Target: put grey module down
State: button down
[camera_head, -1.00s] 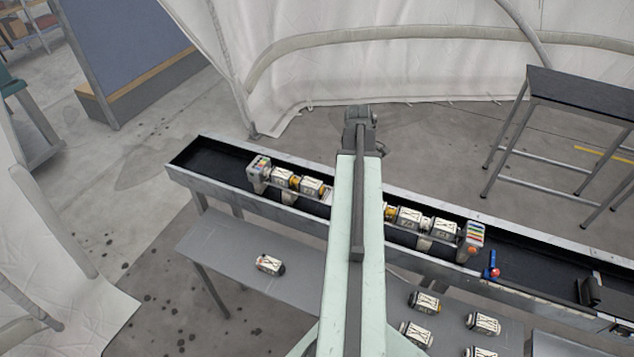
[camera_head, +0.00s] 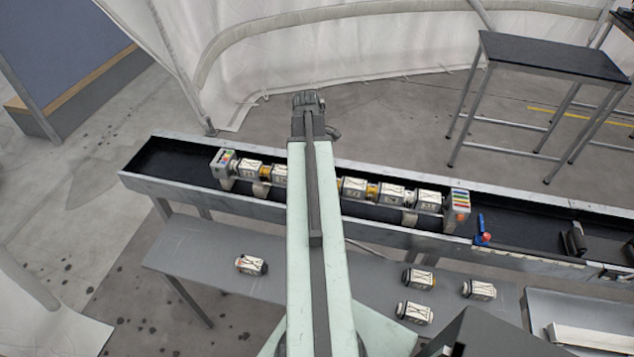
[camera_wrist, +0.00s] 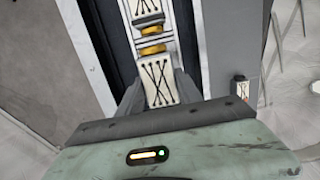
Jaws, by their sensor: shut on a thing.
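In the wrist view my gripper (camera_wrist: 157,88) is shut on a whitish-grey module (camera_wrist: 159,82) with black crossed lacing. Dark jaws press on both its sides. The module lies lengthwise in line with a gold-ringed module (camera_wrist: 146,10) farther along the trough; gold collars show between them. I cannot tell if they touch or if the held module rests on its support. In the head view a row of modules (camera_head: 391,194) lies between two end blocks with coloured stripes (camera_head: 457,205) and (camera_head: 223,163). My arm hides the gripper and the row's middle there.
The long black-lined trough (camera_head: 165,160) holds the row. A lower grey table (camera_head: 320,275) carries loose modules, one (camera_head: 251,265) at left and several at right. A red-and-blue part (camera_head: 482,232) stands in the trough, right of the row. A dark-topped table (camera_head: 555,60) stands behind.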

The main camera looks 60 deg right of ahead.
jog(key=shift+f+b, duration=1.95)
jog(key=c, duration=0.8)
grip_release()
jog(key=shift+r, duration=0.1)
jog(key=r+p, duration=0.4)
jog(key=w+r+p, duration=0.1)
jog(key=r+p, duration=0.7)
jog(key=shift+w+a+r+p, duration=0.2)
jog(key=shift+a+r+p, duration=0.05)
jog(key=shift+p, duration=0.05)
jog(key=shift+f, duration=0.1)
